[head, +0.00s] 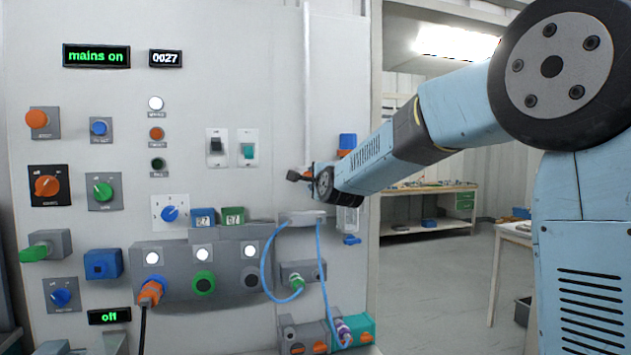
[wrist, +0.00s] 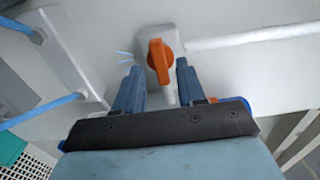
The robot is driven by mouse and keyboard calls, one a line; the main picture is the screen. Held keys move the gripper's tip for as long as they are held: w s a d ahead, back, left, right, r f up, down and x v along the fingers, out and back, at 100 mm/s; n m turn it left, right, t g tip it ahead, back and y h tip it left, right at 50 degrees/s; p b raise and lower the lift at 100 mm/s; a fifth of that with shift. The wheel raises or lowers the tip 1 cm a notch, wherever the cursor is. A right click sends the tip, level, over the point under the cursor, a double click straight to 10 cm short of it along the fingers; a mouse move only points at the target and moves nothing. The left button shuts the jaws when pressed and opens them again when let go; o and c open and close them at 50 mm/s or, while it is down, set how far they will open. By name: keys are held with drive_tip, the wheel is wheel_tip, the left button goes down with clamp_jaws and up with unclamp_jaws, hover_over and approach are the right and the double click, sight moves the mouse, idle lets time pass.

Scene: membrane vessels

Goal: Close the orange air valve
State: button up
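The orange valve handle (wrist: 159,62) shows in the wrist view on a pale grey body on the panel. Its long side stands roughly upright there, about crosswise to the white pipe (wrist: 245,38). My gripper (wrist: 158,76) is open, with one finger on each side of the handle and visible gaps between. I cannot tell how deep the fingers reach around it. In the head view my gripper (head: 304,175) is at the panel, at the lower end of the vertical pipe (head: 306,80), and largely hides the valve.
A blue-topped unit with a clear bowl (head: 347,220) hangs just right of my gripper. Blue hoses (head: 265,265) loop below it. Two switches (head: 232,147) and several knobs sit to the left. A display (head: 96,56) reads "mains on". The floor (head: 435,275) at right is open.

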drive_tip(key=v, duration=1.3)
drive_tip(key=shift+s, duration=0.35)
drive_tip(key=shift+d, duration=0.15)
drive_tip(key=s+d+f+n+g+h, duration=0.1)
drive_tip(key=s+d+f+n+g, duration=0.3)
drive_tip(key=s, duration=0.6)
drive_tip(key=s+d+f+n+g+h, duration=0.2)
drive_tip(key=s+d+f+n+g, duration=0.2)
drive_tip(key=s+d+f+n, duration=0.2)
drive_tip(key=s+d+f+n+g+h, duration=0.2)
drive_tip(key=s+d+f+n, duration=0.3)
drive_tip(key=s, duration=0.9)
drive_tip(key=d+f+g, duration=0.1)
drive_tip(key=d+f, duration=0.2)
drive_tip(key=d, duration=0.1)
drive_tip(key=shift+s+d+g, duration=0.15)
drive_tip(key=shift+s+g, duration=0.2)
drive_tip(key=shift+g, duration=0.05)
